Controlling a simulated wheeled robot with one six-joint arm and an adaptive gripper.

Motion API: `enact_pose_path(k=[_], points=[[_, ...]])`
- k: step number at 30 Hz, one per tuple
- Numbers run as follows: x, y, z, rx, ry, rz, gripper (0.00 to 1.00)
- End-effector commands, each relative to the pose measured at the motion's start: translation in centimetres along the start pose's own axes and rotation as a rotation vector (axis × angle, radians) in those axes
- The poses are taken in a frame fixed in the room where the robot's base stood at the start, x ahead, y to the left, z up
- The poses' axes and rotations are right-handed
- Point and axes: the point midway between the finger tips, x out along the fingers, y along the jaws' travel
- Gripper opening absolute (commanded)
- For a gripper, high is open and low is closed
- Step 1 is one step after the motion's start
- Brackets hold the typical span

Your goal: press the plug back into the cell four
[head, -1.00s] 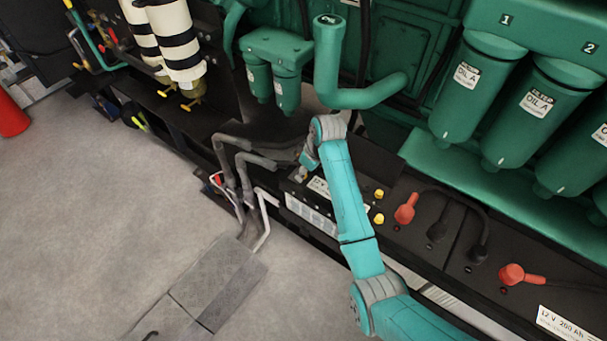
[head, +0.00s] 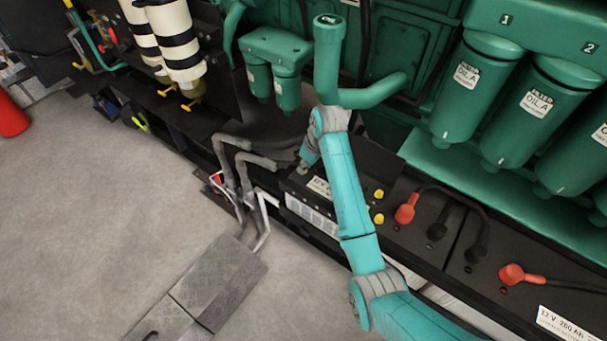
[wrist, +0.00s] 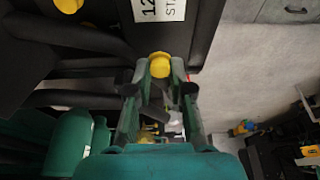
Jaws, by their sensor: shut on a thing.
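My gripper (wrist: 160,75) is shut on a yellow plug (wrist: 160,60), which shows between the fingertips in the wrist view. The plug is beside the dark battery top, close to the edge of its white label (wrist: 160,8). In the head view my gripper (head: 303,168) is at the left end of the battery (head: 308,210), and the held plug cannot be made out. Two other yellow plugs (head: 379,194) (head: 378,218) sit at the battery's right end. Whether the held plug touches the cell opening is hidden by the fingers.
Green oil filters (head: 470,88) and a bent green pipe (head: 365,97) overhang behind.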

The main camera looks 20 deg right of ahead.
Motion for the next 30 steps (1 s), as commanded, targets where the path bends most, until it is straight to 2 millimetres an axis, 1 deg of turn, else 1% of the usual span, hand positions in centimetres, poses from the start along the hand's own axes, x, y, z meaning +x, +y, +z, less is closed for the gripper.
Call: enact_pose_path(k=[3, 6, 14, 17, 20, 23, 27, 30], points=[[-0.8, 0.0, -0.3, 0.000, 0.002, 0.001, 0.01], [-1.2, 0.0, -0.4, 0.000, 0.000, 0.000, 0.01], [-1.2, 0.0, -0.4, 0.001, 0.000, 0.000, 0.01], [-1.4, 0.4, 0.1, 0.009, 0.000, 0.003, 0.01], [-1.8, 1.8, 1.7, 0.033, 0.000, 0.011, 0.01], [-2.4, 3.7, 4.1, 0.072, 0.000, 0.022, 0.01], [-3.5, 6.3, 8.0, 0.129, 0.000, 0.040, 0.01], [-4.2, 7.6, 10.3, 0.162, 0.000, 0.049, 0.01]])
